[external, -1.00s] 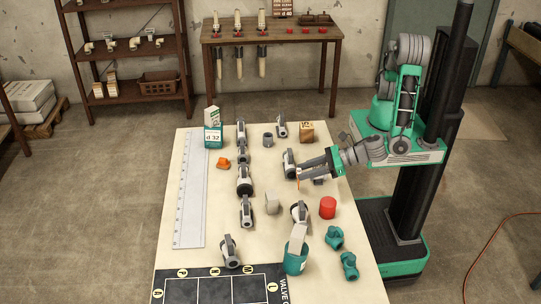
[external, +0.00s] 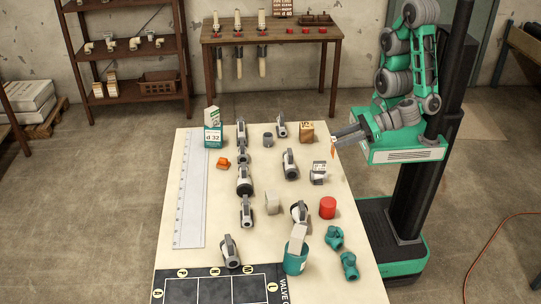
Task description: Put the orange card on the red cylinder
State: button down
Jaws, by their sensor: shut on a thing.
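The orange card (external: 333,147) shows as a thin orange sliver at the tips of my gripper (external: 336,138). My gripper is shut on it and holds it in the air near the right edge of the table, beyond the red cylinder. The red cylinder (external: 328,208) stands upright on the right side of the table with nothing on its top. The gripper is apart from it, farther back and higher.
Grey valve parts (external: 290,164) stand on the table (external: 185,150). A white-grey block (external: 318,172) is behind the red cylinder. Teal fittings (external: 334,237) and a teal cup (external: 295,262) are in front of it. A brown box (external: 307,132) stands at the back right.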

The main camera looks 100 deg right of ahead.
jog(key=w+a+r+n+g+y+b, duration=0.1)
jog(key=w+a+n+y+b, duration=0.15)
jog(key=a, duration=0.45)
jog(key=w+a+r+n+y+b, duration=0.1)
jog(key=w+a+n+y, duration=0.15)
jog(key=a, duration=0.45)
jog(key=f, duration=0.2)
jog(key=f+b, duration=0.1)
jog(key=f, duration=0.2)
jog(key=a+f, duration=0.1)
jog(key=f, duration=0.1)
jog(key=shift+s+f, duration=0.4)
jog(key=c, duration=0.9)
grip_release()
jog(key=shift+f, duration=0.1)
jog(key=shift+c, duration=0.2)
jog(key=shift+r, duration=0.2)
jog(key=v, duration=0.7)
jog(key=shift+s+d, duration=0.2)
jog(key=shift+s, duration=0.05)
jog(key=shift+r, duration=0.1)
